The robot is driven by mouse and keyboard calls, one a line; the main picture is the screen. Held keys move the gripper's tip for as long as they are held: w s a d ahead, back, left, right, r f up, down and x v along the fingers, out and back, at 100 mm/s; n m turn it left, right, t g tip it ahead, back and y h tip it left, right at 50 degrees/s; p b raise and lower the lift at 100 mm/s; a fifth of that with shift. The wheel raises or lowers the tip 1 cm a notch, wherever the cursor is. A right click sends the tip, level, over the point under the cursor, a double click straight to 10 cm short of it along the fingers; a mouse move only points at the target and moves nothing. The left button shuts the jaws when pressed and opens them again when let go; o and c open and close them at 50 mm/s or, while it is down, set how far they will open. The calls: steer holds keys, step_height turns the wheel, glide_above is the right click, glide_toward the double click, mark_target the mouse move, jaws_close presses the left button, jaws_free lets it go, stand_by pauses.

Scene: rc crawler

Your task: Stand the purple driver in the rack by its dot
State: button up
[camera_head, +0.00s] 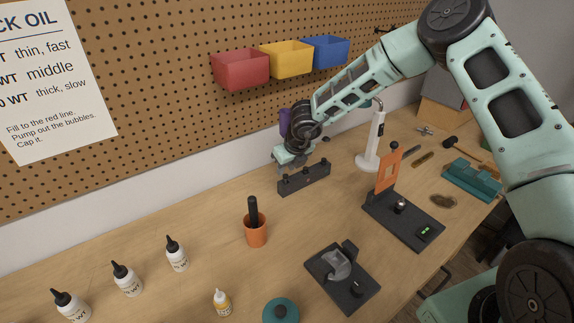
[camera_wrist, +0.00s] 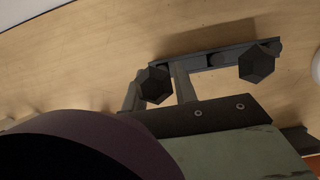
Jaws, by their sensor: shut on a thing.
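The rack (camera_head: 304,180) is a dark grey bar on the bench below the pegboard, with several black knobs along its top. It also shows in the wrist view (camera_wrist: 215,57), where two dark six-sided knobs stand out. My gripper (camera_head: 286,164) is just behind the rack's left end and is shut on the purple driver (camera_head: 285,122). The driver's purple part rises above the gripper, partly hidden by my wrist. A large dark purple shape, which looks like its handle, fills the lower left of the wrist view (camera_wrist: 100,135). The driver's lower end and any dot are not visible.
An orange cup (camera_head: 256,231) with a black-handled tool stands in front of the rack. A white stand (camera_head: 370,155) and a dark base with an orange plate (camera_head: 387,170) stand to the right. Several bottles are front left. Three bins hang on the pegboard.

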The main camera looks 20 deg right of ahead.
steer(key=o, duration=1.1)
steer(key=shift+c, duration=0.2)
steer(key=v, duration=1.7)
steer(key=shift+s+r+b, duration=0.15)
steer(key=shift+r+b, duration=0.05)
steer(key=shift+b, duration=0.2)
